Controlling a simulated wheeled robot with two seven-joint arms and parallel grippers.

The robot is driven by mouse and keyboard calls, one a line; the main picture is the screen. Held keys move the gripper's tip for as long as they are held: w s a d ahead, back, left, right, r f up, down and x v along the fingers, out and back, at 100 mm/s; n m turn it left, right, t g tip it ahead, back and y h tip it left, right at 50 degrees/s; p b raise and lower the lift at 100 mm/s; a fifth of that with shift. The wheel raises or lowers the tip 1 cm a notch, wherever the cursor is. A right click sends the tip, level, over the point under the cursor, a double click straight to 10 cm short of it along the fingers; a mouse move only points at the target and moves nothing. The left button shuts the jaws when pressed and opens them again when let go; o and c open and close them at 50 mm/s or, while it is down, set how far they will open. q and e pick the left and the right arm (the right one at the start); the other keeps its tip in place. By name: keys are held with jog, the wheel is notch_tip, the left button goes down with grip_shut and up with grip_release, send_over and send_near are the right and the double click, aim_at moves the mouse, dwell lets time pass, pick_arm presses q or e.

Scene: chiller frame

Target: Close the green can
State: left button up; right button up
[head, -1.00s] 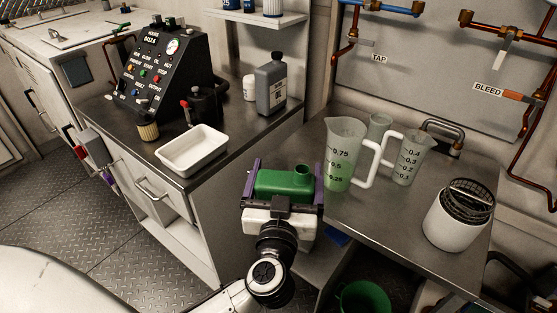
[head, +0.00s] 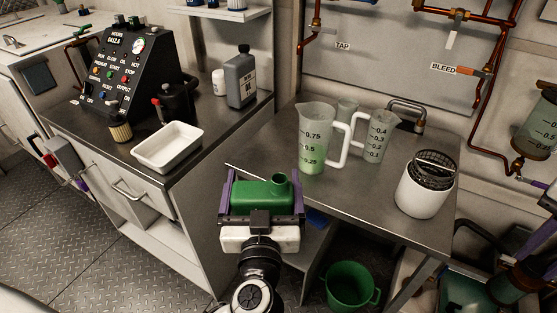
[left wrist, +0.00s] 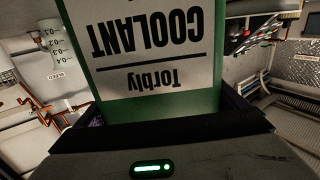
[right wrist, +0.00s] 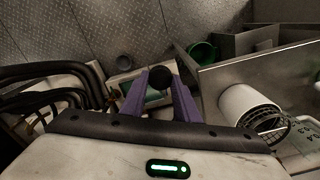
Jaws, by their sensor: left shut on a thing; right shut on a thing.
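The green can (head: 258,196) is in my left gripper (head: 262,201), whose purple jaws hold it at its two sides in the head view. The can is off the worktop, in front of the gap between the counters. Its short round neck (head: 279,180) shows at the upper right with no cap on it. The left wrist view shows the can's white "Torbly COOLANT" label (left wrist: 150,40) upside down. My right gripper (right wrist: 160,80) is shut on a small black round cap (right wrist: 161,77) between purple fingertips, away from the can.
A large jug (head: 314,145) with green liquid and a smaller jug (head: 376,138) stand on the right worktop. A white container with a black basket (head: 422,190) is at its right. A white tray (head: 168,147) sits on the left counter. A green bucket (head: 350,286) is below.

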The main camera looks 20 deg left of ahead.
aim_at(245, 205)
pick_arm(q)
jog(key=shift+r, duration=0.15)
